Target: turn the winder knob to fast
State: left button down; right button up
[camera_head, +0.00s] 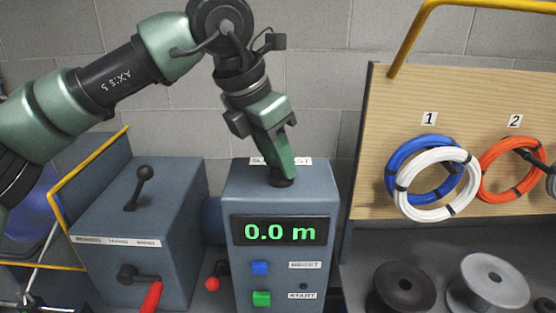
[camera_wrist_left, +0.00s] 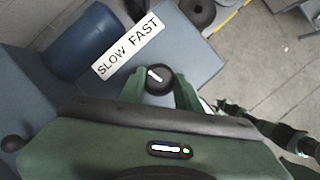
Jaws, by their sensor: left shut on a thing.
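The winder knob is a small round black knob on top of the blue-grey control box (camera_head: 282,196). In the left wrist view the knob (camera_wrist_left: 158,79) carries a white mark that points up-left, towards the white label (camera_wrist_left: 128,46) reading SLOW and FAST. I cannot tell exactly which word it lines up with. My left gripper (camera_head: 283,176) comes down from above onto the knob. In the left wrist view its two green fingers (camera_wrist_left: 159,88) close on the knob from both sides. In the head view the gripper hides much of the knob and part of the label. My right gripper is not in view.
The box's display (camera_head: 280,231) reads 0.0 m, above a blue button (camera_head: 260,267) and a green button (camera_head: 261,298). A hand-wind box (camera_head: 140,240) with a lever and red-handled crank stands left. A wooden board (camera_head: 385,120) with wire coils and several spools stand right.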

pick_arm(q)
jog(key=m, duration=0.2)
jog(key=m+g+p, duration=0.1)
jog(key=shift+w+r+m+h, duration=0.15)
jog(key=shift+m+h, duration=0.25)
jog(key=m+g+p, duration=0.1)
jog(key=m+p, duration=0.2)
jog(key=m, duration=0.1)
jog(key=shift+w+g, duration=0.1)
jog(key=shift+g, duration=0.3)
jog(key=shift+m+g+p, duration=0.4)
jog(key=shift+m+p, duration=0.2)
jog(key=shift+m, duration=0.6)
jog(key=c, duration=1)
grip_release()
